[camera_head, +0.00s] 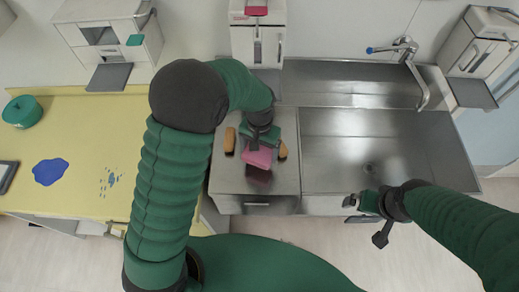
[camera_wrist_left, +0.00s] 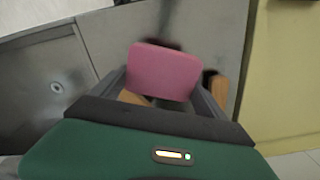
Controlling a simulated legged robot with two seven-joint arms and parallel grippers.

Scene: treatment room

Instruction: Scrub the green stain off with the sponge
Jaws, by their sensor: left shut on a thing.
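A pink sponge (camera_head: 258,158) is held between the fingers of my left gripper (camera_head: 257,146), over the steel surface left of the sink. In the left wrist view the pink sponge (camera_wrist_left: 164,71) sits between the two fingers (camera_wrist_left: 160,95). Its dark shadow or reflection shows on the steel. No clearly green stain shows; a blue blotch (camera_head: 50,171) and a cluster of small blue-grey spots (camera_head: 110,180) lie on the yellow counter (camera_head: 85,125). My right gripper (camera_head: 353,209) is near the sink's front edge, apart from the sponge; its jaw state is unclear.
Two orange-brown objects (camera_head: 230,140) (camera_head: 282,151) stand either side of the sponge. The steel sink (camera_head: 400,150) and tap (camera_head: 405,46) are to the right. A green pot (camera_head: 22,111) and a dark tablet-like object (camera_head: 7,176) are on the counter's left. Dispensers line the wall.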

